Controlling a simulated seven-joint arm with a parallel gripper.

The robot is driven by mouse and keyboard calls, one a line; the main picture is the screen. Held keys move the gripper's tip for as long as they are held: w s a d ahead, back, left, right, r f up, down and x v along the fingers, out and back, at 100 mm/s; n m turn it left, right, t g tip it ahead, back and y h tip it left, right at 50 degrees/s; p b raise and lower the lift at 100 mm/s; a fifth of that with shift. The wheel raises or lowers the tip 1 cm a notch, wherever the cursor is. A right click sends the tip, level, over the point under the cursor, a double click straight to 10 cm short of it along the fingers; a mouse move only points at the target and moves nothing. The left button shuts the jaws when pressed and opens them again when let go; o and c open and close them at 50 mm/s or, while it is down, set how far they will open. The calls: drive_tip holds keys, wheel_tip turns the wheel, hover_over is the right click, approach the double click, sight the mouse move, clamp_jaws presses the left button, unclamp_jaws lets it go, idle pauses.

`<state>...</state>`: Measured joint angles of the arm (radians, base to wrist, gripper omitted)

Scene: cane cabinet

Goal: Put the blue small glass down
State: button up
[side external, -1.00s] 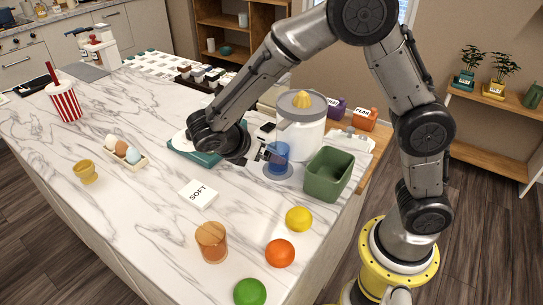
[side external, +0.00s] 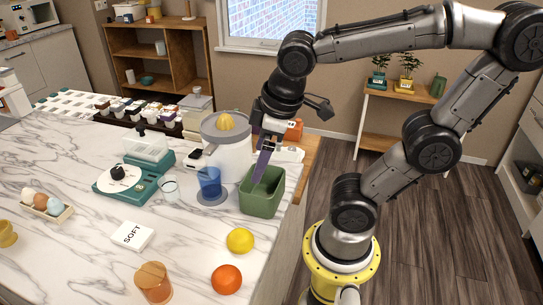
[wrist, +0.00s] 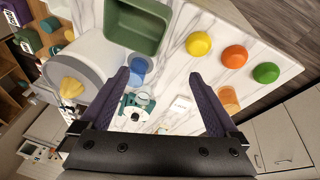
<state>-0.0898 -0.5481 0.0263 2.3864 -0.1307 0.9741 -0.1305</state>
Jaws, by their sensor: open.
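In the wrist view the blue glass (wrist: 138,65) shows beside the left finger. My gripper (side external: 261,164) is open and empty. It is apart from the glass, to its right, with its fingers in front of or above the green bin (side external: 259,201) in the side view. In the wrist view the fingers of my gripper (wrist: 160,76) are spread wide with nothing between their tips. The exact height above the bin is unclear.
A clear glass (side external: 169,189) and a teal scale (side external: 133,180) stand left of the blue glass. The marble around the SOFT card (side external: 133,236) is mostly free.

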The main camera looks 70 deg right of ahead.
drive_tip(key=s+m, duration=0.1)
drive_tip(key=m+t, duration=0.1)
drive_tip(key=s+m+t+y, duration=0.1)
drive_tip(key=shift+s+a+r, duration=0.25)
drive_tip(key=shift+s+a, duration=0.05)
drive_tip(key=shift+a, duration=0.05)
